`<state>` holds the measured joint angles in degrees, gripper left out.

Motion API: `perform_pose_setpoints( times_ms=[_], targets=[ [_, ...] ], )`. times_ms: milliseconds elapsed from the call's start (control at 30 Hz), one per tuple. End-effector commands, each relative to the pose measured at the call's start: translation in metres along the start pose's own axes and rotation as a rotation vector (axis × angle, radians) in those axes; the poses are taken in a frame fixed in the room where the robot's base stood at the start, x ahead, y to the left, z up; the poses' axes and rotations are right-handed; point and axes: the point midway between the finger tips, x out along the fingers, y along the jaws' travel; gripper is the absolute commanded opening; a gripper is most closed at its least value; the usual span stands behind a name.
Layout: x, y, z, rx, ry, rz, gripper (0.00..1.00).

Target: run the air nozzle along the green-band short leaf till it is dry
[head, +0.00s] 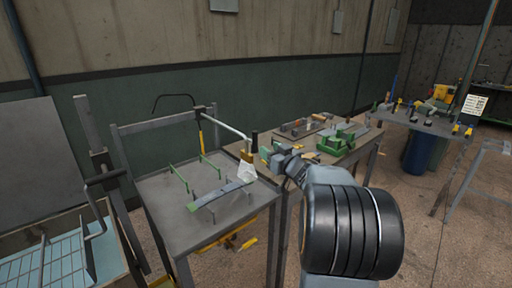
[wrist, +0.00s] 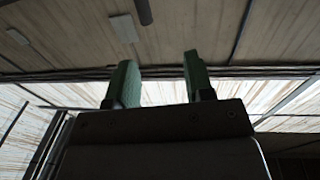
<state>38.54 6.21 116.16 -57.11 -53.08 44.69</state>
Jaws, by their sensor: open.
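A short grey leaf (head: 222,194) with green on it lies raised on small supports on the near metal table. Whether its surface is wet is too small to tell. A brass-coloured piece that looks like the air nozzle (head: 247,156) is at the table's right rear, with a pale cone-shaped form below it. My gripper (head: 267,154) is just right of this piece, above and to the right of the leaf. I cannot tell whether it touches the piece. In the wrist view its two green fingers (wrist: 161,82) stand apart with nothing visible between them.
The metal table (head: 165,195) also carries thin green racks (head: 180,179). A frame with a bar (head: 165,121) stands behind it. A second table to the right holds a green block-like fixture (head: 342,139) and a tray. A blue bin (head: 420,153) stands farther right.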

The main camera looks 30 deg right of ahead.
Motion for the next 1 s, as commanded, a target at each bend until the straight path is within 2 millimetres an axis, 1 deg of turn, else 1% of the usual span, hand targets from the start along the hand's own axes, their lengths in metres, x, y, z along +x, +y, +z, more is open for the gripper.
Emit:
perform_pose_setpoints(
  times_ms=[67,167,267,500,700,833,1000],
  targets=[
    [0.000,0.008,0.010,0.018,-0.032,0.051,0.48],
    [0.008,0.013,0.013,0.012,-0.046,0.072,0.48],
    [0.024,0.013,0.013,0.010,-0.047,0.071,0.48],
    [0.071,0.017,0.015,0.009,-0.048,0.070,0.48],
    [0.104,0.019,0.017,0.008,-0.047,0.070,0.48],
    [0.120,0.020,0.017,0.008,-0.046,0.071,0.48],
    [0.131,0.021,0.018,0.009,-0.045,0.071,0.48]
  ],
)
